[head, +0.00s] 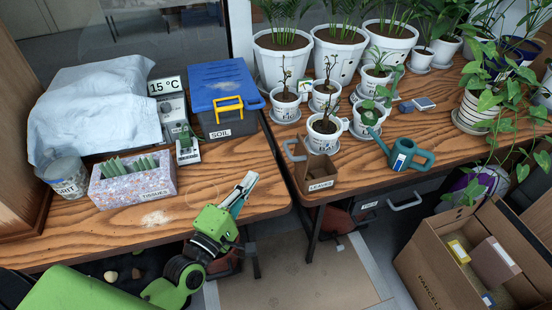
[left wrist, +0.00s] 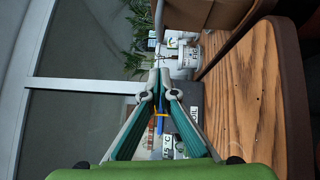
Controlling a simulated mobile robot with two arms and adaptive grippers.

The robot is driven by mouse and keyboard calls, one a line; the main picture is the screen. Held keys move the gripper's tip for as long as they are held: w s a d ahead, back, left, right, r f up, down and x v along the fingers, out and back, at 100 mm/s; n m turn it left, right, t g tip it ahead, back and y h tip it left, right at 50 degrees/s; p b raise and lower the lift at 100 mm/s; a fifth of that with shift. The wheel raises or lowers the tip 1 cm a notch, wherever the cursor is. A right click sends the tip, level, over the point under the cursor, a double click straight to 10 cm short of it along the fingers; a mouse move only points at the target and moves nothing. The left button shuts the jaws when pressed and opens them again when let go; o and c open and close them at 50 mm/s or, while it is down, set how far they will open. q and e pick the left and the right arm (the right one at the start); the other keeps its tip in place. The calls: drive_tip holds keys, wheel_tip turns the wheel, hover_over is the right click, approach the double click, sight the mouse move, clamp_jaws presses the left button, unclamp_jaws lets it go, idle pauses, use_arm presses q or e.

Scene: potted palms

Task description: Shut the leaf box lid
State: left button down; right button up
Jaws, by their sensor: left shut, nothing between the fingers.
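The leaf box (head: 318,184) is a small brown box labelled "LEAVES" at the left front corner of the right table. A brown panel, its lid (head: 318,166), stands raised, so the box looks open. My left gripper (head: 250,178) is over the right edge of the left table, left of the box and apart from it. Its fingers are shut and empty. In the left wrist view the shut fingertips (left wrist: 160,72) meet near the middle; a brown surface at the top may be the box. My right gripper is not in view.
Several potted plants and a teal watering can (head: 404,152) stand behind and right of the box. A narrow gap separates the tables. The left table holds a tissue box (head: 133,184) and a blue-lidded soil box (head: 224,98). A carton (head: 430,262) is at the lower right.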

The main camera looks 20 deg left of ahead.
sight(293, 159)
use_arm(q)
drive_tip(key=w+d+p, duration=0.2)
drive_tip(key=w+d, duration=0.2)
drive_tip(key=w, duration=0.4)
drive_tip(key=shift+d+r, duration=0.2)
drive_tip(key=shift+r, duration=0.2)
